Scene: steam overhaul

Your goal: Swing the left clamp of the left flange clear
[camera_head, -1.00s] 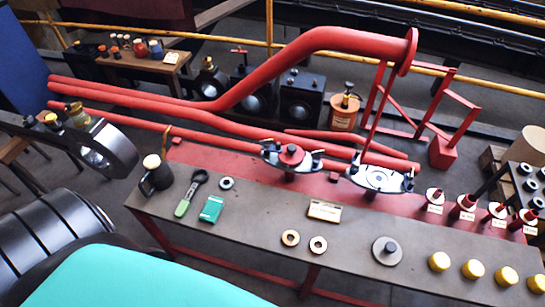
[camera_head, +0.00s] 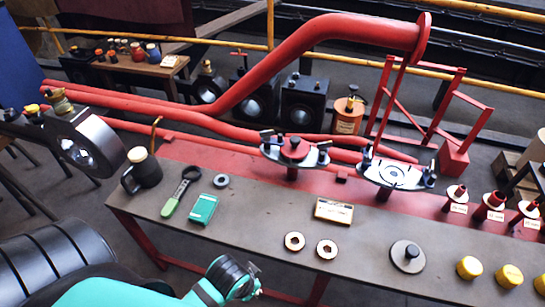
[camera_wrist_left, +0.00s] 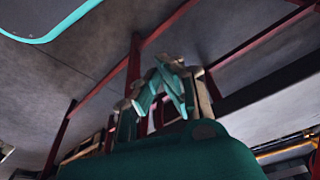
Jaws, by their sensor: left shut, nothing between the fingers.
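The left flange (camera_head: 293,149) is a pale plate with a red round part in its middle, standing on a post at the bench's back edge. Its left clamp (camera_head: 267,137) is a dark piece at the plate's left end, lying against the plate. Another clamp (camera_head: 322,150) sits at its right end. My left gripper's teal fingers (camera_wrist_left: 168,75) are together and empty in the left wrist view, below bench height. A teal and black part of my left arm (camera_head: 232,277) shows in front of the bench, well apart from the flange. My right gripper is not in view.
A second flange (camera_head: 395,173) stands to the right. Red pipes (camera_head: 250,85) run behind.

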